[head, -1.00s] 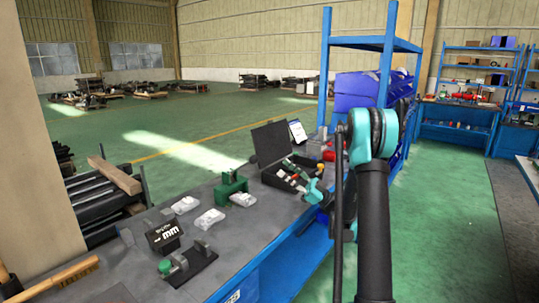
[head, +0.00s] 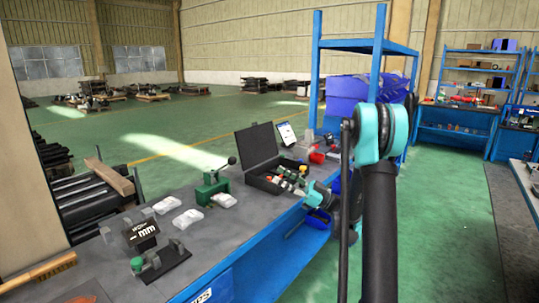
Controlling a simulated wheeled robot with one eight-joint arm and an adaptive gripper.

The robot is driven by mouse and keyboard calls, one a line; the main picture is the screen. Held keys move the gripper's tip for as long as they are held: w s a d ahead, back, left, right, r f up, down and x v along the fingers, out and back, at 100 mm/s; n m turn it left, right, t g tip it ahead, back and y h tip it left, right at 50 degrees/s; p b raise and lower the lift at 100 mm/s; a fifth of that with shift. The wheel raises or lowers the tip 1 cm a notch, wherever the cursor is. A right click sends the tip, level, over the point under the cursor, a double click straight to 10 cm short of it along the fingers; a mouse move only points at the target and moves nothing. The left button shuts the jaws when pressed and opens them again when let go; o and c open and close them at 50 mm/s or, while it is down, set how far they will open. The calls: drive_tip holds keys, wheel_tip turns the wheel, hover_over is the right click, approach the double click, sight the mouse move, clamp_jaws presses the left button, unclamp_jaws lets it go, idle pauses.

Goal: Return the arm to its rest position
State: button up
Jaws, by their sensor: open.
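My arm rises on the right of the head view, with a black link (head: 378,230) and a large teal and black joint (head: 375,132) at its top. A second teal part of my arm (head: 318,195) shows lower down, beyond the link, beside the front right corner of an open black case (head: 256,148). Dark arm parts next to it are partly covered by the near link. I cannot make out my gripper's jaws or anything between them.
The grey workbench (head: 85,255) holds a green fixture (head: 212,187), several clear bags, a black block marked "mm" (head: 142,234) and a small clamp (head: 160,260). A blue shelf frame (head: 316,75) stands behind my arm. Green floor (head: 450,230) is clear on the right.

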drive_tip(key=s+a+f+m+h, duration=0.4)
drive_tip(key=s+f+m+h, duration=0.65)
drive_tip(key=s+f, duration=0.2)
drive_tip(key=s+d+f+m+h, duration=0.3)
drive_tip(key=s+d+h, duration=0.3)
drive_tip(key=d, duration=0.3)
drive_tip(key=s+d+f+m+h, duration=0.4)
drive_tip(key=s+d+f+h, duration=0.2)
drive_tip(key=s+d, duration=0.2)
drive_tip(key=shift+s+d+f, duration=0.25)
drive_tip(key=shift+s+d, duration=0.05)
drive_tip(key=shift+d, duration=0.3)
drive_tip(key=shift+h, duration=0.25)
drive_tip(key=shift+c, duration=0.2)
